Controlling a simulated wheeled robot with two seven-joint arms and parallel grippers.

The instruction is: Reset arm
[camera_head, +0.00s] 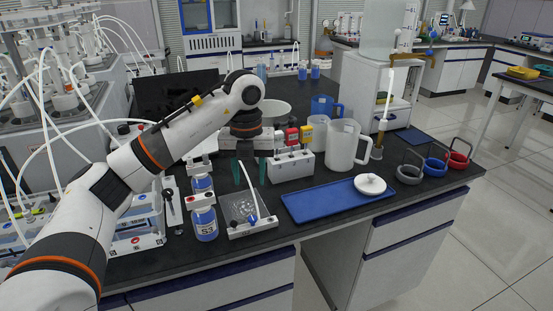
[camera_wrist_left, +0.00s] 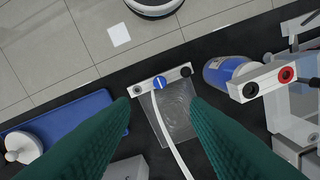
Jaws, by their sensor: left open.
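My left arm reaches in from the left over the black bench. Its gripper (camera_head: 249,172) points down, with two green fingers spread apart and nothing between them. My right gripper is not in view.
A blue tray (camera_head: 322,203) with a white lid (camera_head: 370,184) lies to the right. Behind are a white block with colored tops (camera_head: 291,164), a white pitcher (camera_head: 343,147) and a blue pitcher (camera_head: 322,107). Glass reactors (camera_head: 65,90) crowd the left.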

